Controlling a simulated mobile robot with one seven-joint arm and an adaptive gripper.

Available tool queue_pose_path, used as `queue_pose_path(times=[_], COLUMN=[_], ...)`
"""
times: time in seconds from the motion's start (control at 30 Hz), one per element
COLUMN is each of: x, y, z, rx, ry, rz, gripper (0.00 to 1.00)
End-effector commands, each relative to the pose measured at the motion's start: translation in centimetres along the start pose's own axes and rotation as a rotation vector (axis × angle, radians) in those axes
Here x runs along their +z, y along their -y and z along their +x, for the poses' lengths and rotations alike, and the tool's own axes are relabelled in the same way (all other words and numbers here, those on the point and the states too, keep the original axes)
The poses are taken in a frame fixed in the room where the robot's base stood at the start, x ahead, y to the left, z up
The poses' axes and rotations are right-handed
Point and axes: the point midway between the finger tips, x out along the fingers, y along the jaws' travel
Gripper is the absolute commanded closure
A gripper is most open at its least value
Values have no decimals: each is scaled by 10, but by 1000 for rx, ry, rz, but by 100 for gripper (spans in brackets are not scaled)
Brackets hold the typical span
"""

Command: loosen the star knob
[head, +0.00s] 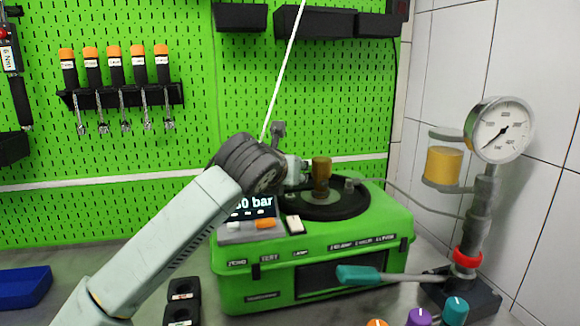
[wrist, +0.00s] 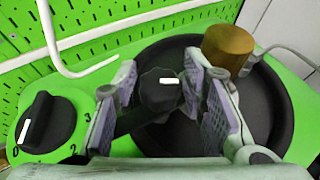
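The black star knob (wrist: 160,92) with a white mark sits over the dark round plate of the green pump tester, between the two fingers of my gripper (wrist: 168,100) in the wrist view. The ridged finger pads stand on its left and right. The gaps look narrow, and I cannot tell whether either pad touches it. In the head view my gripper (head: 298,170) is above the tester's top, left of the brass cylinder (head: 321,172). My arm and gripper hide the star knob there.
A black dial (wrist: 45,125) with numbers is left of the fingers; the brass-coloured cylinder (wrist: 228,46) is close behind the right finger. A teal-handled lever (head: 358,274) is in front of the tester (head: 240,290). A pressure gauge (head: 500,130) stands right. A pegboard (head: 180,215) is behind.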

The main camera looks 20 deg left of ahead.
Motion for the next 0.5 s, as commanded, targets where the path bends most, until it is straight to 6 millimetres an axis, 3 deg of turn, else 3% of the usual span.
queue_pose_path(times=[0.23, 0.5], x=[0, 0], y=[0, 0], z=[1, 1], rx=[1, 0], ry=[0, 1], rz=[0, 0], gripper=[62, 79])
